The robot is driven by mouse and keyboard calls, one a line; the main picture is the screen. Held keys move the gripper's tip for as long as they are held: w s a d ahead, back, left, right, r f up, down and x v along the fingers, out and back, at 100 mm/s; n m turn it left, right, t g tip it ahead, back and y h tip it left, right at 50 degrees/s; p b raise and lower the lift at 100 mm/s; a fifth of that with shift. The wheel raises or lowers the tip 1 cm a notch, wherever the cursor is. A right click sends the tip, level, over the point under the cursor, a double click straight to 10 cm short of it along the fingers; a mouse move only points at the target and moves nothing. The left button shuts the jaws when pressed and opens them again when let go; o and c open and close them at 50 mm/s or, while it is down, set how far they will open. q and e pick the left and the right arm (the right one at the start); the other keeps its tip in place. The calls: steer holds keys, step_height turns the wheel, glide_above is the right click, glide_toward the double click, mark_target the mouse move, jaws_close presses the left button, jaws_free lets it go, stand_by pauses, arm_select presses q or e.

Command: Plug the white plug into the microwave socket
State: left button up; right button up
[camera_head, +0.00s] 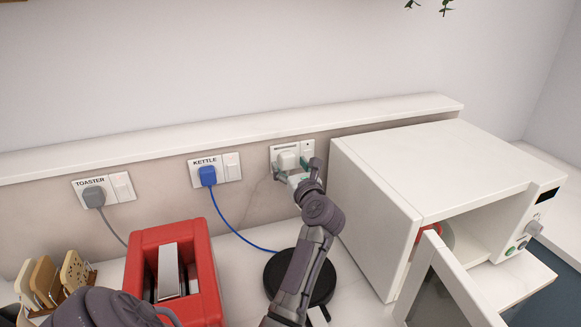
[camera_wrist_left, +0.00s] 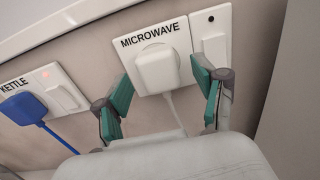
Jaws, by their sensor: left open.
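The white plug (camera_wrist_left: 158,70) sits at the socket labelled MICROWAVE (camera_wrist_left: 182,33), flush against its plate as far as I can tell, with its white cord hanging down. The plug also shows in the head view (camera_head: 287,160), on the rightmost plate (camera_head: 277,151). My left gripper (camera_wrist_left: 165,92) is open, its green-padded fingers on either side of the plug and apart from it in the left wrist view. In the head view my left gripper (camera_head: 296,172) is at the wall by this socket and partly hides it. My right gripper is not in view.
A blue plug (camera_head: 208,175) is in the KETTLE socket and a grey plug (camera_head: 94,197) in the TOASTER socket. The white microwave (camera_head: 425,170), door open, stands close right of my gripper. A red toaster (camera_head: 142,262) and black round base (camera_head: 322,287) are on the counter.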

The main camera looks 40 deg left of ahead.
arm_select(q)
steer(key=v, duration=0.7)
steer(key=shift+d, duration=0.25)
steer(key=shift+s, duration=0.1)
